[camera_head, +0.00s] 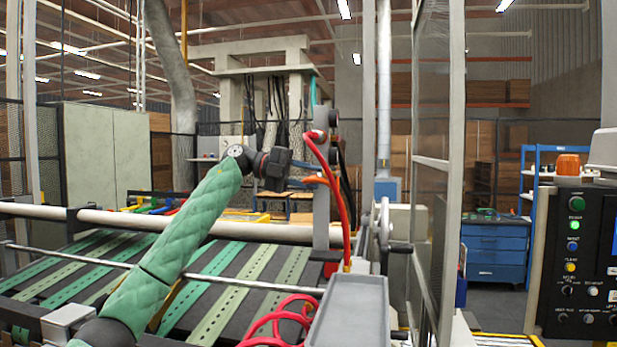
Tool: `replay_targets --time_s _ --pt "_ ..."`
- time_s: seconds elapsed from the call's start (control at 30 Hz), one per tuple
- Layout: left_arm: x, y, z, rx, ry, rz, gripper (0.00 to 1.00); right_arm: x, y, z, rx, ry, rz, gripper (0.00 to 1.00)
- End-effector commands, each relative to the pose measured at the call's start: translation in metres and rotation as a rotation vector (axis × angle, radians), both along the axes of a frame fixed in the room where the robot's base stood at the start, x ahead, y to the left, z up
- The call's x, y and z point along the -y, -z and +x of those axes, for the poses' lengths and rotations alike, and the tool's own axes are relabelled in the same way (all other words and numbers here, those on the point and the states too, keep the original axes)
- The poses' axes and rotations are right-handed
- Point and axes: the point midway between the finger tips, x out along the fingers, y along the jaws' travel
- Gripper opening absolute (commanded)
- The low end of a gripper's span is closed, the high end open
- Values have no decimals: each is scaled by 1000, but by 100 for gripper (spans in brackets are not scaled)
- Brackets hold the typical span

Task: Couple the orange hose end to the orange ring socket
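My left arm, in a green quilted sleeve, reaches up from the lower left. Its dark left gripper (300,170) is beside a grey upright post (321,215), pointing right. A small orange piece (313,181) shows at the fingertips, against the post; I cannot tell whether it is the hose end or the ring socket, or whether the fingers grip it. A red hose (331,185) runs from a red fitting (318,135) high on the post, curving down past its right side. My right gripper is not in view.
Coiled red hose (278,325) lies at the bottom beside a grey tray (349,315). A slatted green and black conveyor (235,290) and a pale horizontal rail (150,220) lie behind my arm. A frame post (452,150) and a control panel (575,250) stand right.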

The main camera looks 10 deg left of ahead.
Motion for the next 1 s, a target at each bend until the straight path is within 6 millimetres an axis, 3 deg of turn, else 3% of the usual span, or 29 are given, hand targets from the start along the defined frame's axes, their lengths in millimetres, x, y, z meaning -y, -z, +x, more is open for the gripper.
replay_targets --time_s 0.13,0.17,0.2,0.43,0.5,0.6,0.77,0.83,1.0 --pt "0 0 1 0 0 0 11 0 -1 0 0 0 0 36" --pt "0 0 2 0 0 0 27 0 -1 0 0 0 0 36" --pt "0 0 1 1 0 0 23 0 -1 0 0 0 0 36" --pt "0 0 1 1 0 0 23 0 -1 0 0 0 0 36" --pt "0 0 1 1 0 0 41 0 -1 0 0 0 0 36" --pt "0 0 1 1 0 0 55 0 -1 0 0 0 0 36" --pt "0 0 1 1 0 0 55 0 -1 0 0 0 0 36" --pt "0 0 1 0 0 0 45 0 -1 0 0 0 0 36" --pt "0 0 1 0 0 0 45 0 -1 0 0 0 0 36"
